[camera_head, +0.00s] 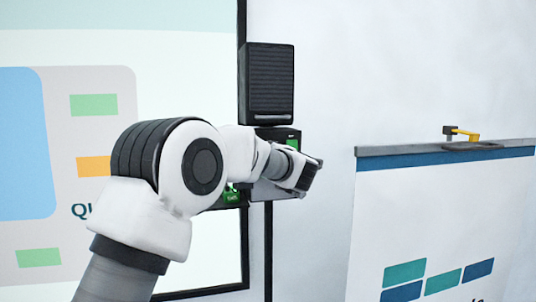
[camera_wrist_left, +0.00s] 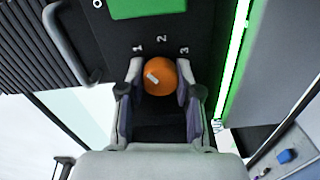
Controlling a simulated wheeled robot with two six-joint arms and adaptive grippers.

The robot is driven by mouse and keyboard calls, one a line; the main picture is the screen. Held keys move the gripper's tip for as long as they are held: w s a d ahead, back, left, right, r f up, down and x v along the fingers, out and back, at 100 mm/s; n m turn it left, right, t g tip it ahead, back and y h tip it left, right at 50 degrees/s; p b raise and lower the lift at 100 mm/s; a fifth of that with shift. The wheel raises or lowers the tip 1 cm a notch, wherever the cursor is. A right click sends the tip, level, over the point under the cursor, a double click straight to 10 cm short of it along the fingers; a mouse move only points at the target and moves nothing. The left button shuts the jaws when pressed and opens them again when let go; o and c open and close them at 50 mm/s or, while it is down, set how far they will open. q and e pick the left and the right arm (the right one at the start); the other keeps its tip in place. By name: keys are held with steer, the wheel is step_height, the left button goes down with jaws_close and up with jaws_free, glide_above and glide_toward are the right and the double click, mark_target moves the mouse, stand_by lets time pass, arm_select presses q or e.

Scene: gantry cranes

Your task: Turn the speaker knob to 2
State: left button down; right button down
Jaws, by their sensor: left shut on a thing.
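The orange knob (camera_wrist_left: 165,80) sits on a black panel (camera_wrist_left: 110,40) in the left wrist view. White numbers 1, 2 and 3 are printed in an arc around its far side. The knob's white mark is left of its middle and slants toward the upper left, nearer the 1 side than the 2. My left gripper (camera_wrist_left: 160,68) is shut on the knob, one finger on each side. In the head view, the black speaker (camera_head: 267,85) hangs on the wall above my left wrist, which hides the knob. My right gripper is in neither view.
A green label (camera_wrist_left: 148,8) lies beyond the numbers, with a grey handle (camera_wrist_left: 66,45) to the left. A large display screen (camera_head: 190,60) stands left of the speaker.

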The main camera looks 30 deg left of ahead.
arm_select(q)
steer(key=m, duration=0.5)
steer(key=shift+f+m, duration=0.1)
steer(key=shift+m, duration=0.2)
steer(key=shift+f+m, duration=0.2)
steer(key=shift+m, duration=1.4)
steer(key=shift+d+f, duration=0.1)
steer(key=c, duration=0.8)
jaws_free()
steer(key=shift+d, duration=0.1)
steer(key=shift+w+r, duration=0.1)
steer(key=shift+r, duration=0.1)
